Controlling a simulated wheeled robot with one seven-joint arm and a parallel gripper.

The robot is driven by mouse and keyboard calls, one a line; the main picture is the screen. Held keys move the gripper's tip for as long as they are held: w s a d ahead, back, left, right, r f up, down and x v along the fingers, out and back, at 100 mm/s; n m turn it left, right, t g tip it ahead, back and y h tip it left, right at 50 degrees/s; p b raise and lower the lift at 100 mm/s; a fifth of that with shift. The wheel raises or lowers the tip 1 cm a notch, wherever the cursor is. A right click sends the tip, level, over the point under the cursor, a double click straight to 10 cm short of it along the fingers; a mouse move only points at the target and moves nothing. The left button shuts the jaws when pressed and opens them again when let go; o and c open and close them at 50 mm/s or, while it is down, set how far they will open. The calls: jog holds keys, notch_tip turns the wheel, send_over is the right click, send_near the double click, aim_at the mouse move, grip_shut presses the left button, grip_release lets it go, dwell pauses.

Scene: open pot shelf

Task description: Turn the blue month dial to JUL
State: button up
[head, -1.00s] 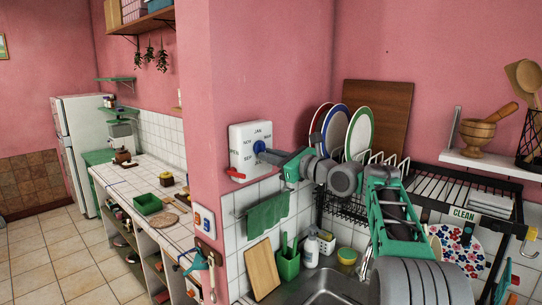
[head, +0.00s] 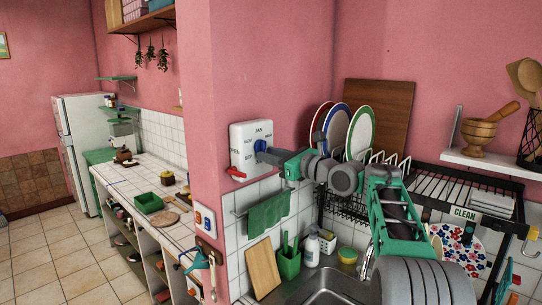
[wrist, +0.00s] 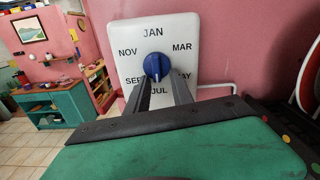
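The blue month dial (wrist: 156,66) sits in the middle of a white wall plate (wrist: 172,32) with month labels around it: JAN on top, MAR, MAY, JUL at the bottom, SEP and NOV. A pale line on the knob runs roughly up and down; I cannot tell which end is the pointer. My gripper (wrist: 163,82) is at the dial from below in the wrist view, its two dark fingers apart at the knob's lower edge. Contact is unclear. In the head view the dial (head: 260,146) is partly behind my gripper (head: 270,152).
A red lever (head: 236,172) sits at the plate's lower left. A green towel (head: 268,212) hangs below. A dish rack with plates (head: 361,133) stands to the right, above the sink (head: 322,285). A tiled counter (head: 125,173) lies further left.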

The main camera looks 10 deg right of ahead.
jog(key=shift+o, duration=0.3)
jog(key=b+v, duration=0.2)
jog(key=v, duration=0.5)
jog(key=shift+s+d, duration=0.2)
jog(key=shift+s, duration=0.1)
